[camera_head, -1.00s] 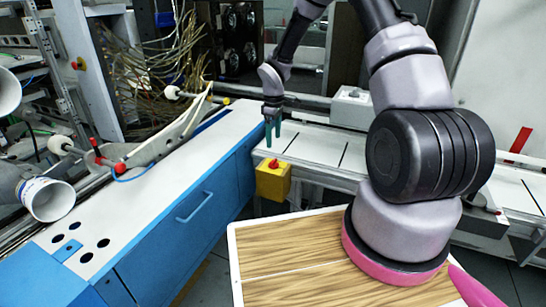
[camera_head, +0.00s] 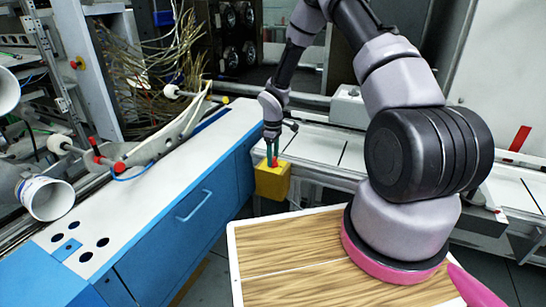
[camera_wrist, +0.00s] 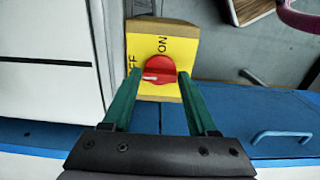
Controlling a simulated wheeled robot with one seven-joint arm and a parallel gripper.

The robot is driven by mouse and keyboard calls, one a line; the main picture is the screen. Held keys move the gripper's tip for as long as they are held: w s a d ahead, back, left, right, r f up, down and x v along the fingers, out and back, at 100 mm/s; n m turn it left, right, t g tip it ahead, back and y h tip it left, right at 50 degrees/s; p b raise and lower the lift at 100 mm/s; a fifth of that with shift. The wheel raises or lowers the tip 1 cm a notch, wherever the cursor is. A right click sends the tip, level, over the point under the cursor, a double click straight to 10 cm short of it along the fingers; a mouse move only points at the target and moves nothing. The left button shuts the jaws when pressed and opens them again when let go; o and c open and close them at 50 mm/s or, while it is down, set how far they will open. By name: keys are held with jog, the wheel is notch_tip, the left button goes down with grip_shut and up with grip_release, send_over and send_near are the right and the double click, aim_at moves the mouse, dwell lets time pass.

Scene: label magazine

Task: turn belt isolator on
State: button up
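The belt isolator is a yellow box (camera_head: 272,184) on the front of the conveyor. In the wrist view its yellow face (camera_wrist: 140,48) reads ON at the top and partly hidden "FF" letters at the left. Its round red knob (camera_wrist: 158,66) has a white mark at its lower left, on the side toward the "FF" letters. My gripper (camera_head: 272,162) points down at the box from above. In the wrist view the open green fingers (camera_wrist: 158,76) stand on either side of the knob, with a small gap at each side. Whether the tips reach down to knob height is unclear.
A blue cabinet (camera_head: 186,228) with a white top stands left of the isolator. The pale conveyor (camera_head: 318,146) runs to the right behind it. A wood-topped surface (camera_head: 290,240) lies in front, under my arm. Cables hang at the back left.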

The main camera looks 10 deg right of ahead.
grip_shut()
jog(key=shift+m, duration=0.4)
jog(key=m, duration=0.3)
jog(key=shift+m, duration=0.3)
jog(key=m, duration=0.4)
jog(key=shift+m, duration=0.3)
jog(key=m, duration=0.4)
jog(key=shift+m, duration=2.5)
